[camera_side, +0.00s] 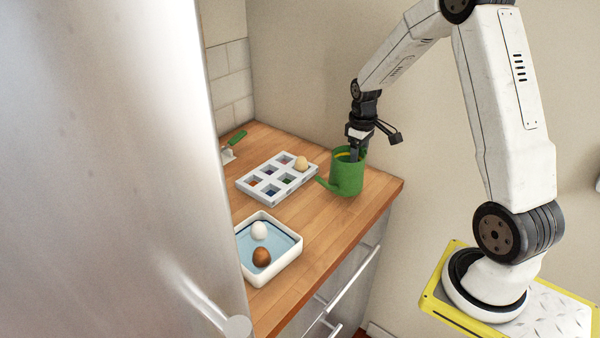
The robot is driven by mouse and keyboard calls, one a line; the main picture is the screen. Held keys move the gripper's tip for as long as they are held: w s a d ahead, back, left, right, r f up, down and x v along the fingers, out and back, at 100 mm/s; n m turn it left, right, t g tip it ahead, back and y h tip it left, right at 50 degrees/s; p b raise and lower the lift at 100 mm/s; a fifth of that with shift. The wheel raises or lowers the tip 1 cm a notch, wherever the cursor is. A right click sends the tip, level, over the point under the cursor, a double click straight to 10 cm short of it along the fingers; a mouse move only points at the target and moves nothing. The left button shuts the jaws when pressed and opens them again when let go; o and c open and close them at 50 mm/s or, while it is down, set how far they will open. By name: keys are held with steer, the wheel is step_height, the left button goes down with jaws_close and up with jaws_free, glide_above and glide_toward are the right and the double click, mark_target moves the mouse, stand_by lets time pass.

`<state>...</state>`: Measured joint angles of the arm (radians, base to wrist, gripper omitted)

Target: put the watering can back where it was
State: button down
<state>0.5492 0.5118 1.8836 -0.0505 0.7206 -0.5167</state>
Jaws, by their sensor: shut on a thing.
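A green watering can (347,176) is upright at the back right of the wooden counter, its spout pointing left. My gripper (356,155) reaches down from above to the can's top, and its fingers are shut on the can. The fingertips are partly hidden by the can's rim. I cannot tell whether the can's base touches the counter or is slightly above it.
A white compartment tray (252,193) with a pale egg (301,163) at its corner lies just left of the can. A white dish (291,249) holds a white egg (259,231) and a brown egg (261,257). A green-handled tool (236,138) lies behind. A steel front (120,180) blocks the left.

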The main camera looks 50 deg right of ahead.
steer(key=shift+w+f, duration=0.1)
steer(key=shift+f, duration=1.55)
steer(key=shift+f, duration=0.1)
steer(key=shift+c, duration=0.2)
jaws_free()
steer(key=r, duration=1.2)
steer(key=shift+a+r, duration=0.1)
steer(key=shift+a, duration=0.1)
